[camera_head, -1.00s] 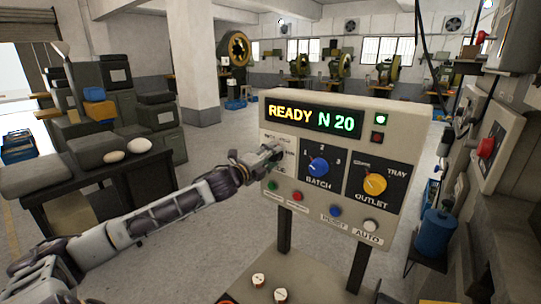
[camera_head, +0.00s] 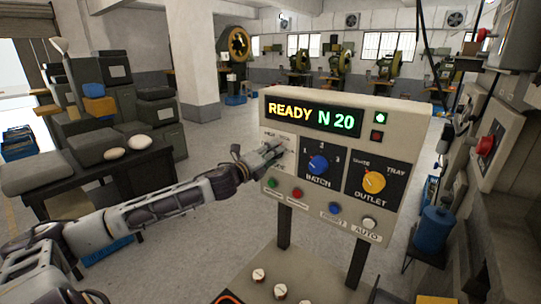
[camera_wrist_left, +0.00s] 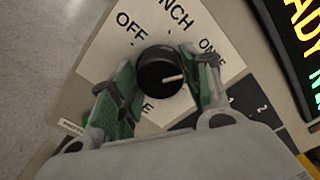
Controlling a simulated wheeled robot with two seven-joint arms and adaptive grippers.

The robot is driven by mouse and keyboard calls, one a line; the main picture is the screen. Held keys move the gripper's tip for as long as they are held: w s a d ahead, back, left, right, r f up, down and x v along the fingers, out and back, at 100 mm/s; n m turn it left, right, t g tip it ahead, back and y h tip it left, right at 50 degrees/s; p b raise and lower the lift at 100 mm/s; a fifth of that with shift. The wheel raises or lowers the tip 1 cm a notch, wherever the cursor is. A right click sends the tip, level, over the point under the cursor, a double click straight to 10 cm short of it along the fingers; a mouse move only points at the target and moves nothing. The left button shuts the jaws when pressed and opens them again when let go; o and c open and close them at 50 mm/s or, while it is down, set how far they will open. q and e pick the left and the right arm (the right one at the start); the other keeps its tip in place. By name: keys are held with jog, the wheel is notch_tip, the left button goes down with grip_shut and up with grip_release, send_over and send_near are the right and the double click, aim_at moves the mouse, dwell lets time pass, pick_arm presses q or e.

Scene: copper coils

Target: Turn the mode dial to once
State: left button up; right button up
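The mode dial (camera_wrist_left: 161,74) is a round black knob with a white pointer line, on a pale plate with OFF, INCH and ONCE labels around it. In the left wrist view the pointer line points right, just below the ONCE label (camera_wrist_left: 211,51). My left gripper (camera_wrist_left: 160,72) has one green-padded finger on each side of the knob, and the fingers look closed against it. In the head view my left gripper (camera_head: 274,152) is at the left of the control panel (camera_head: 418,108) and hides the dial. My right gripper is out of view.
The panel also has a blue batch dial (camera_head: 318,165), a yellow outlet dial (camera_head: 374,182) and several push buttons below. Its display (camera_head: 313,116) reads READY N 20. A cluttered dark bench (camera_head: 95,175) stands left. Open floor lies between the bench and the panel.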

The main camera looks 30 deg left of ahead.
pick_arm(q)
jog(key=o, duration=0.4)
jog(key=shift+o, duration=0.2)
jog(key=shift+s+a, duration=0.15)
jog(key=shift+s, duration=1.35)
jog(key=s, duration=0.8)
jog(key=shift+s+a, duration=0.3)
jog(key=shift+s, duration=0.1)
dwell(0.9)
dwell(0.8)
